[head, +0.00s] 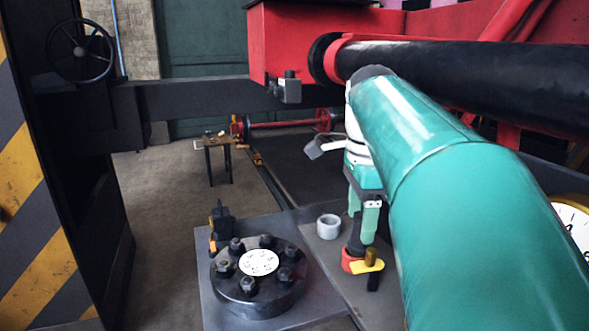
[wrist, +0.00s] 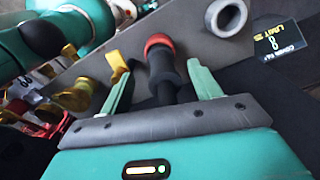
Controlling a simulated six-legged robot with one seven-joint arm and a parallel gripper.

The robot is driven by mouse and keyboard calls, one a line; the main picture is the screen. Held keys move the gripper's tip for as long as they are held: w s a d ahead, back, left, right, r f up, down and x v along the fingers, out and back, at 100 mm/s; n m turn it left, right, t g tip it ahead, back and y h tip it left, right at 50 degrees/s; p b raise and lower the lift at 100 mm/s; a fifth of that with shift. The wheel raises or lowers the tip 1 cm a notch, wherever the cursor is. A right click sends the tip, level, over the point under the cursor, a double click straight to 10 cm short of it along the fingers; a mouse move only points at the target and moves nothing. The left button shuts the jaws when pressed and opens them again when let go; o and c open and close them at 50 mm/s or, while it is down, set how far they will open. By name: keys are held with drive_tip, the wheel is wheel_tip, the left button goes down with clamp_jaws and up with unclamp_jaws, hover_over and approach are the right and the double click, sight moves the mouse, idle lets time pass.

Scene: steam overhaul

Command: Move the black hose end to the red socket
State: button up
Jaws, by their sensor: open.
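My gripper (head: 363,225) points down over the metal bench, its green fingers open. In the wrist view my gripper (wrist: 162,78) has a black cylindrical piece (wrist: 167,72) between its fingers, with visible gaps on both sides. This piece looks like the black hose end. A red ring (wrist: 158,41) sits at its far end and may be the red socket; I cannot tell whether the two are joined. In the head view a red ring (head: 351,262) shows just below the fingers. Beside it is a brass fitting with a yellow handle (head: 374,266).
A grey ring-shaped roll (head: 328,227) stands on the bench. A round bolted flange (head: 258,284) with a white disc is at the front left. A dial gauge (head: 574,225) is at the right edge. A thick black pipe (head: 460,80) runs above. A dark label (wrist: 278,41) lies nearby.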

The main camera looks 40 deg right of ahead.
wheel_tip(320, 180, up, 9)
drive_tip(key=shift+r, duration=0.5)
